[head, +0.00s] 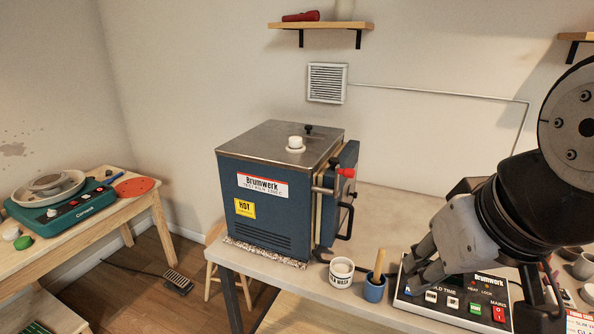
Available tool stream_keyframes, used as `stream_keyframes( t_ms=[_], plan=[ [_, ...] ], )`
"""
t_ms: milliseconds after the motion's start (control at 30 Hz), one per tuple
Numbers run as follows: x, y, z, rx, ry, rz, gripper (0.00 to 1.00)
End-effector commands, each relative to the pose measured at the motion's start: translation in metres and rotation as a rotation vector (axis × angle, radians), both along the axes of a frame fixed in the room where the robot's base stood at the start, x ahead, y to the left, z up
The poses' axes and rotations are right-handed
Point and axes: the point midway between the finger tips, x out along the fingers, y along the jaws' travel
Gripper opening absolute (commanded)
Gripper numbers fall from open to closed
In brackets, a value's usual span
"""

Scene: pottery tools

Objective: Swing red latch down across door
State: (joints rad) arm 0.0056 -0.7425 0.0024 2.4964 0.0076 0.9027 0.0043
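The blue kiln (262,205) stands on the table, its door (349,160) on the right side and seen nearly edge-on. The latch's red knob (346,172) sticks out to the right near the upper part of the door. A short metal piece (323,190) shows to its left. A black handle (346,224) is lower on the door. I cannot tell whether the door is fully closed. My gripper (412,268) is at the lower right, low over the control box and apart from the latch. Its fingers point down and left; their opening is unclear.
The control box (448,303) lies under my gripper. A white jar (341,272) and a blue cup (375,289) with a wooden-handled tool stand before the door. A wall shelf (320,26) is above. The table behind the cups looks clear.

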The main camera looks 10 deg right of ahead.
Motion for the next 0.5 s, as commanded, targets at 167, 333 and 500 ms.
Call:
stream_keyframes(
  t_ms=[167, 333, 500],
  plan=[
    [0.016, 0.006, -0.008, 0.090, 0.098, -0.115, 0.41],
    [0.045, 0.017, -0.022, 0.269, 0.261, -0.317, 0.41],
    [0.081, 0.025, -0.037, 0.475, 0.420, -0.524, 0.41]
  ],
)
